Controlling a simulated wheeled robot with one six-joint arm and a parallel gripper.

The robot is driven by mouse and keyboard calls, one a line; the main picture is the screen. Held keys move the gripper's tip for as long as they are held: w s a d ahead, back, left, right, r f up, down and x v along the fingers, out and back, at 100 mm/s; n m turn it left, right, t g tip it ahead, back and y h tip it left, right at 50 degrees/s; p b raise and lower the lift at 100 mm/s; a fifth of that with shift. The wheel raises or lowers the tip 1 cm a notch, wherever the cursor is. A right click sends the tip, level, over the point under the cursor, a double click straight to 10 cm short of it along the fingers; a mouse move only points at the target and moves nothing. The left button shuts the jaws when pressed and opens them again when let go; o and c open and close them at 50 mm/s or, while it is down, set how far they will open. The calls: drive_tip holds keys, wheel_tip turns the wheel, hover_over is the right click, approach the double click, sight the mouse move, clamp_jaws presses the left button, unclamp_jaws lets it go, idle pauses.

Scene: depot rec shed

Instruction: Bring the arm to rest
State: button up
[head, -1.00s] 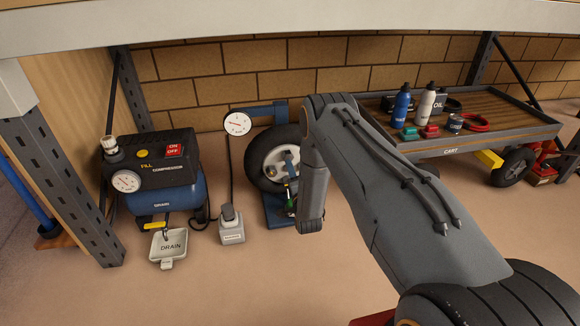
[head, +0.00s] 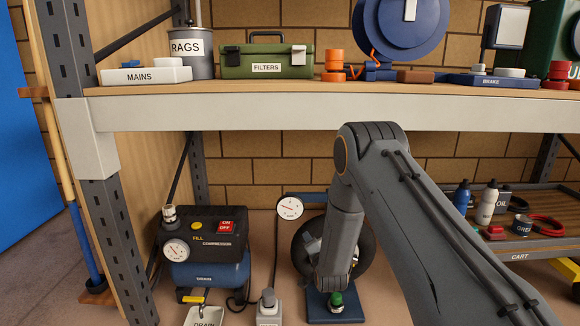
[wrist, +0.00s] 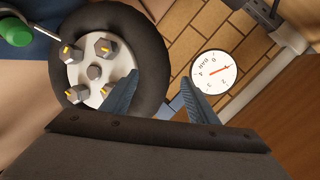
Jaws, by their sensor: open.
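My gripper (wrist: 160,97) shows in the wrist view with its two fingers apart and nothing between them. In that view the wheel (wrist: 150,50) with its pale hub and several lug nuts lies behind and left of the fingers. The round pressure gauge (wrist: 214,72) is just beyond the right finger. In the head view my arm reaches up and bends down in front of the wheel (head: 362,262), and its forearm hides part of it. The gripper's fingers cannot be made out clearly there. The gauge (head: 290,208) stands left of the arm.
A shelf beam (head: 250,114) runs across above the arm's bend. The compressor (head: 205,255) and drain tray (head: 205,316) are at left, and a grey box (head: 269,312) stands near the wheel. A cart (head: 530,247) with bottles stands at right. A green knob (wrist: 15,31) is near the wheel.

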drive_tip(key=s+a+r+n+g+y, duration=0.1)
drive_tip(key=s+a+r+n+g, duration=0.35)
drive_tip(key=s+a+r, duration=0.45)
drive_tip(key=s+a+r+n+g, duration=0.1)
drive_tip(key=s+a+r+n, duration=0.15)
drive_tip(key=s, duration=0.35)
drive_tip(key=s+a+r+n+g, duration=0.2)
drive_tip(key=s+a+r, duration=0.15)
drive_tip(key=s, duration=0.35)
drive_tip(key=s+d+r+n+g+h, duration=0.1)
drive_tip(key=s+d+r+n+g, duration=0.15)
drive_tip(key=s, duration=0.85)
drive_tip(key=s+d+r+n+g, duration=0.1)
drive_tip(key=s+r+n+g, duration=0.15)
drive_tip(key=s, duration=0.85)
drive_tip(key=s+d+r+n+g+h, duration=0.1)
drive_tip(key=s+r+n+g, duration=0.2)
drive_tip(key=s, duration=0.8)
drive_tip(key=d+r+m+p, duration=0.3)
drive_tip(key=d+r+p, duration=0.7)
drive_tip(key=r+p, duration=0.3)
drive_tip(key=d+r+m+t+p, duration=0.1)
drive_tip(key=d+r+m+p, duration=0.2)
drive_tip(key=d+r+p, duration=0.8)
wheel_tip(320, 180, up, 3)
drive_tip(key=p, duration=0.7)
drive_tip(key=shift+r+h, duration=0.2)
drive_tip(key=shift+h, duration=0.2)
